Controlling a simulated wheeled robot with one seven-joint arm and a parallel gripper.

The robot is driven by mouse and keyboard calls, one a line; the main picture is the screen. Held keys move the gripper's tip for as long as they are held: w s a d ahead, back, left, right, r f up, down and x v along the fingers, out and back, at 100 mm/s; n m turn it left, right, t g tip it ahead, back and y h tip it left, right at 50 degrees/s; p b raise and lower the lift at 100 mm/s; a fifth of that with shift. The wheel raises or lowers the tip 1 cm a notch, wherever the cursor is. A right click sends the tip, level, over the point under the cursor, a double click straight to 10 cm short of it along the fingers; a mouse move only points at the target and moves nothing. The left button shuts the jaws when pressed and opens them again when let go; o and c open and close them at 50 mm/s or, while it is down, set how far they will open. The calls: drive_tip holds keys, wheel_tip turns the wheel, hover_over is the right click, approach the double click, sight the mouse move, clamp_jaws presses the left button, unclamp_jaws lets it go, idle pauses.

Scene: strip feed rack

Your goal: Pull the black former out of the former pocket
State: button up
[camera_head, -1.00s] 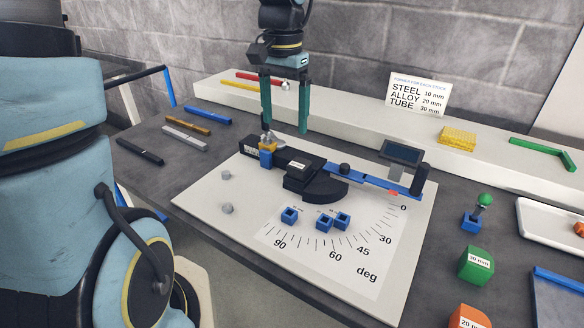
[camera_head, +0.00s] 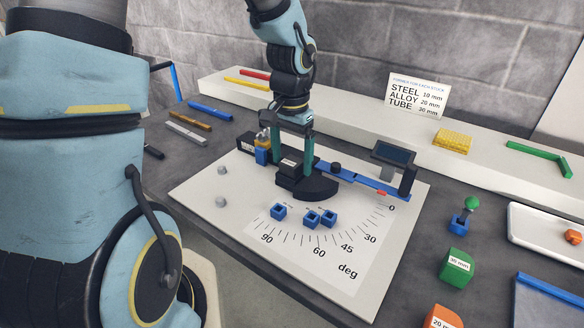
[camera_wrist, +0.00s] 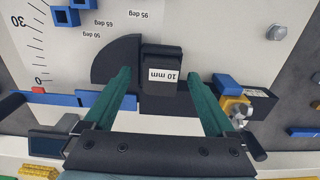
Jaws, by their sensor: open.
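The black former (camera_head: 289,163), a block with a white label, sits in the black bending fixture beside the dark quarter-round plate (camera_head: 320,188). In the wrist view the former (camera_wrist: 162,58) shows its "10 mm" label. The former pocket around its base is mostly hidden. My gripper (camera_head: 294,160) is open, pointing down, with one green finger on each side of the former. In the wrist view the gripper (camera_wrist: 160,78) shows gaps between the fingertips and the former, and nothing is held.
A blue strip arm (camera_head: 355,180) runs right from the fixture to a black post. A blue-and-yellow clamp (camera_head: 262,152) stands close left of the fingers. Blue square pieces (camera_head: 312,219) sit on the angle board. Green (camera_head: 456,266) and orange (camera_head: 442,318) blocks stand at the right.

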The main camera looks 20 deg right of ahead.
clamp_jaws()
idle(0.7)
